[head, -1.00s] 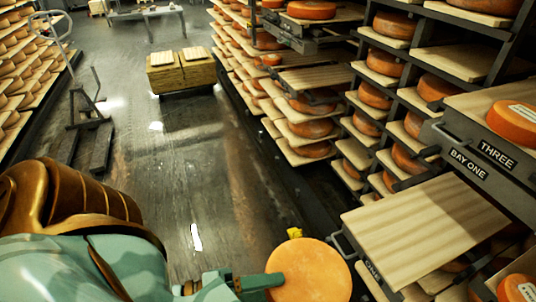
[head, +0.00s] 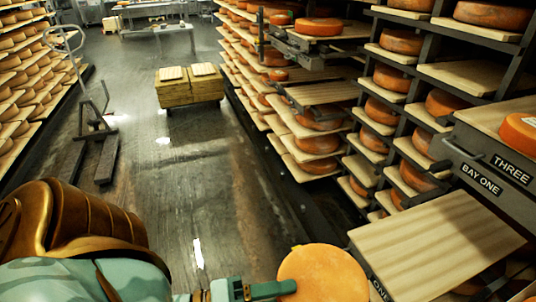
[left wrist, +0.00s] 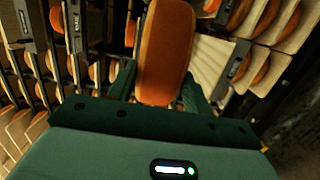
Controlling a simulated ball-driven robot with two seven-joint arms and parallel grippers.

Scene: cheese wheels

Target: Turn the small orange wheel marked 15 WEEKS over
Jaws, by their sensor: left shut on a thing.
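A small orange wheel (head: 325,276) is at the bottom centre of the head view, with one flat, plain face showing. No 15 WEEKS marking shows on it. My left gripper (head: 285,288) is shut on its left edge and holds it beside the empty board of BAY ONE (head: 440,245). In the left wrist view the wheel (left wrist: 165,50) shows edge-on between the two green fingers of my left gripper (left wrist: 158,90). My right gripper is not in view.
Shelves with many orange wheels line the right side. A grey unit marked THREE (head: 510,165) has a wheel (head: 520,130) on its board. A pallet stack (head: 190,88) and a dark trolley (head: 100,140) stand on the floor. The aisle between is clear.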

